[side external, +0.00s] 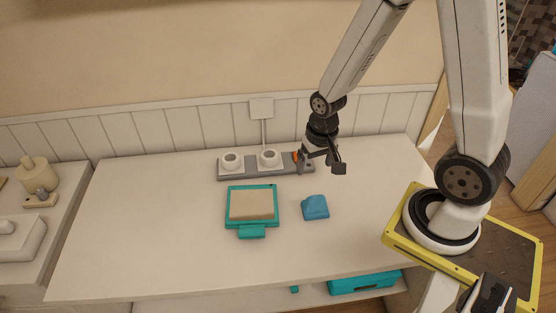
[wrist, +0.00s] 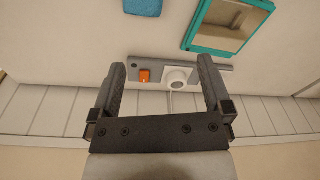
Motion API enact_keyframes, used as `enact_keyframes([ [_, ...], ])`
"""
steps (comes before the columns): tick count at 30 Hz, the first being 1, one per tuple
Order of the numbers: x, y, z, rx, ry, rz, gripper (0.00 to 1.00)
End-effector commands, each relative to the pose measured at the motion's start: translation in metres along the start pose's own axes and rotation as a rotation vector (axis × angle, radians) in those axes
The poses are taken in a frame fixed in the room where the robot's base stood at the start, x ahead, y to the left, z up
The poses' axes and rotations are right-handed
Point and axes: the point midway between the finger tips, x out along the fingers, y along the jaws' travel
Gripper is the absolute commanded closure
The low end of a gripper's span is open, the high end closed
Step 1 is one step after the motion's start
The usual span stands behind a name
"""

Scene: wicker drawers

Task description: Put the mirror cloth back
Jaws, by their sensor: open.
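A folded blue cloth (side external: 315,207) lies on the white table, just right of a teal-framed mirror (side external: 252,231). The mirror lies face up with its handle tab toward the front edge. My gripper (side external: 325,165) is above the back of the table, behind the cloth, by the right end of a grey power strip. It is open and holds nothing. In the wrist view my gripper's fingers (wrist: 160,72) are spread apart. The cloth (wrist: 143,6) is cut off at the top edge there, and the mirror frame (wrist: 205,12) is partly in view.
The grey power strip (side external: 245,170) has white round plugs and an orange switch (wrist: 144,76). A teal container (side external: 365,283) sits on a lower shelf at the front. White objects (side external: 20,238) stand on the left counter. The table's left and front are clear.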

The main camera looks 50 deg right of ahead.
Motion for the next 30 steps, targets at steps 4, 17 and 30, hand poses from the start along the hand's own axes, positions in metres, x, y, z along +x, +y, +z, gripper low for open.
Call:
enact_keyframes([
  [4,-0.028,-0.017,0.007,-0.196,0.059,-0.025,0.0],
  [17,-0.065,-0.037,0.025,-0.506,0.144,-0.05,0.0],
  [30,-0.065,-0.037,0.025,-0.506,0.144,-0.05,0.0],
])
